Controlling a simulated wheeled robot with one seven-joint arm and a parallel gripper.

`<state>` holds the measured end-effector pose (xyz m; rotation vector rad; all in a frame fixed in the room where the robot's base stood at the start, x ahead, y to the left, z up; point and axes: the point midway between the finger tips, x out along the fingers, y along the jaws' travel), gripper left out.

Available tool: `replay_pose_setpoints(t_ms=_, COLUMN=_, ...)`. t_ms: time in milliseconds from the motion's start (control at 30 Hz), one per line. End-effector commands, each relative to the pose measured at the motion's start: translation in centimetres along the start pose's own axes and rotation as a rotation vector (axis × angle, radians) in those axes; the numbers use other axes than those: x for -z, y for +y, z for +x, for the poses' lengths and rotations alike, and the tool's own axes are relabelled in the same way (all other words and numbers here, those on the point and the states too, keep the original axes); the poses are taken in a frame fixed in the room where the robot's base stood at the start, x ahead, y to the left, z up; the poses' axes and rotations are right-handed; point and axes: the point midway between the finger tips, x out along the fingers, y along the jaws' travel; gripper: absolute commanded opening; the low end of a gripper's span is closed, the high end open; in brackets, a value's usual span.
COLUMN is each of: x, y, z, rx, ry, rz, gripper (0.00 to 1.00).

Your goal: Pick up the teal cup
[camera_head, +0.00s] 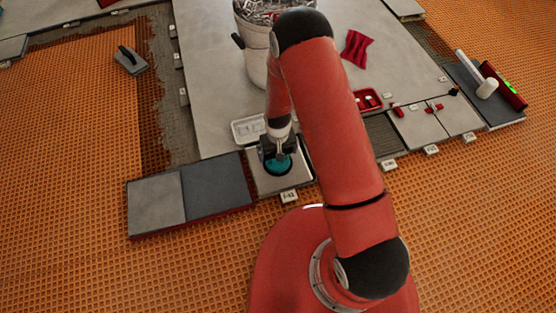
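The teal cup (279,167) is a small round teal thing on a light grey tile (266,186) near the middle of the view. My gripper (278,158) points down right over the cup and hides its upper part. The fingers are dark and small here. I cannot tell whether they are open or closed on the cup, or whether the cup touches the tile.
Grey and dark tiles (217,186) lie left of the cup. A white tray (247,130) sits just behind it. A red tray (368,100), a red cloth (355,48) and a bucket (257,70) are farther back.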

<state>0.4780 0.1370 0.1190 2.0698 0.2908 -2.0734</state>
Motion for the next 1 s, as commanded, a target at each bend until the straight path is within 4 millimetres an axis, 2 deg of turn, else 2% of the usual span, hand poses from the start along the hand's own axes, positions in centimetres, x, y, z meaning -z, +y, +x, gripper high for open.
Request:
replay_pose_setpoints(t_ms=100, x=0.0, y=0.0, z=0.6, rx=0.000, ry=0.002, rz=0.000, gripper=1.00)
replay_pose_setpoints(t_ms=300, x=0.1, y=0.0, z=0.6, rx=0.000, ry=0.002, rz=0.000, gripper=1.00)
replay_pose_setpoints(t_ms=500, x=0.0, y=0.0, z=0.6, rx=0.000, ry=0.002, rz=0.000, gripper=0.74)
replay_pose_setpoints(t_ms=600, x=0.1, y=0.0, z=0.6, rx=0.000, ry=0.002, rz=0.000, gripper=0.64)
replay_pose_setpoints(t_ms=867, x=0.1, y=0.0, z=0.2, rx=0.000, ry=0.003, rz=0.000, gripper=0.64)
replay_pose_setpoints(t_ms=1000, x=0.1, y=0.0, z=-0.9, rx=0.000, ry=0.003, rz=0.000, gripper=0.64)
